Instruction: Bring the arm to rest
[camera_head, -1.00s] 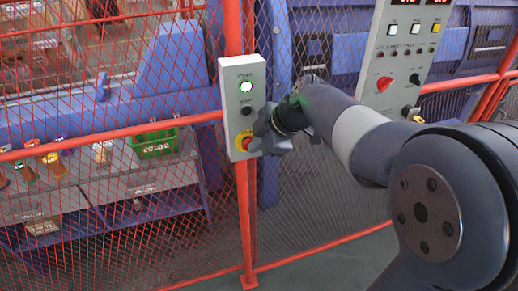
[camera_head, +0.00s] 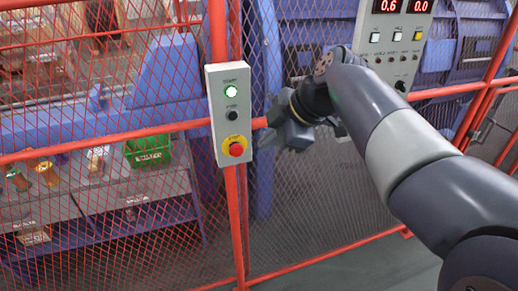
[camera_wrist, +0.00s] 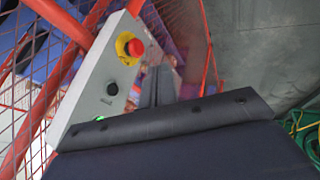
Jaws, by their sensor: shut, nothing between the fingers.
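My gripper (camera_head: 268,138) is in front of the red mesh fence, just right of a grey button box (camera_head: 217,144). It is shut and empty, and a gap shows between it and the box in the head view. My arm reaches in from the right.
A larger panel (camera_head: 395,45) with red displays reading 0.6 and 0.0 stands at the upper right. Behind the red fence (camera_head: 90,147) are a shelf and a green crate (camera_head: 148,150). Green cable (camera_wrist: 306,135) lies on the floor.

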